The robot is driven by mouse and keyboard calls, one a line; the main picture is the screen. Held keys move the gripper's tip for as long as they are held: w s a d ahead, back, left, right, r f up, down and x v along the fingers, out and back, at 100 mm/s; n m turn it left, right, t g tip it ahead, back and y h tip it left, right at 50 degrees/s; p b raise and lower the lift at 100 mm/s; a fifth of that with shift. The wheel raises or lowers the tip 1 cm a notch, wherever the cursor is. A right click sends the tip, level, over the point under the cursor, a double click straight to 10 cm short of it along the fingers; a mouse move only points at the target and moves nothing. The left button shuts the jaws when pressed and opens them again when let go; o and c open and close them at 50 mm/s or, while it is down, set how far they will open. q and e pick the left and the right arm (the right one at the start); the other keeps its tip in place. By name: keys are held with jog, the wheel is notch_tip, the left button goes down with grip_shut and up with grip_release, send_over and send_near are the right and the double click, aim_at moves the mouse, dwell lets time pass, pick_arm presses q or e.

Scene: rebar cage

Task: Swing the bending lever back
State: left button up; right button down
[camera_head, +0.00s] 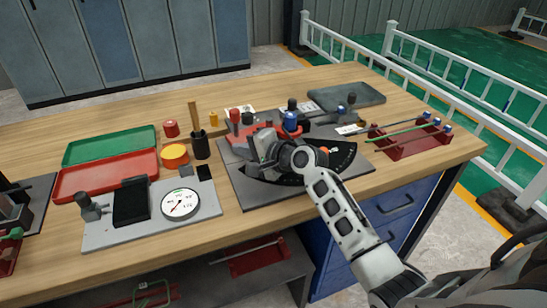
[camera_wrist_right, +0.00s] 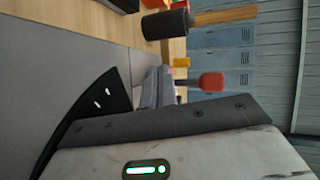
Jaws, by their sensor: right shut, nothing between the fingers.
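The bender stands on a dark grey plate (camera_head: 246,190) on the bench, with a black marked sector (camera_head: 343,157) on its right side. A red-knobbed upright handle (camera_head: 234,116) stands at its back left, and a blue-capped post (camera_head: 290,122) stands just behind my right gripper. Which of these parts is the bending lever I cannot tell for sure. My right gripper (camera_head: 264,152) is shut and empty over the plate, hiding the bender's middle. In the right wrist view a red handle (camera_wrist_right: 212,81) and the black sector (camera_wrist_right: 98,105) show beyond the gripper. My left gripper is not in view.
Green (camera_head: 110,141) and red (camera_head: 75,184) trays and a dial gauge (camera_head: 181,204) lie farther left. A red rack with rods (camera_head: 413,142) is at right.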

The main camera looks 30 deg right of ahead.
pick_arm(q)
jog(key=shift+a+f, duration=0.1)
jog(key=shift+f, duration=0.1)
pick_arm(e)
jog(key=shift+w+a, duration=0.15)
jog(key=shift+w, duration=1.2)
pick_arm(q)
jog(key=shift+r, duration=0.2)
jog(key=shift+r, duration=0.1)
pick_arm(e)
jog(key=shift+s, duration=0.1)
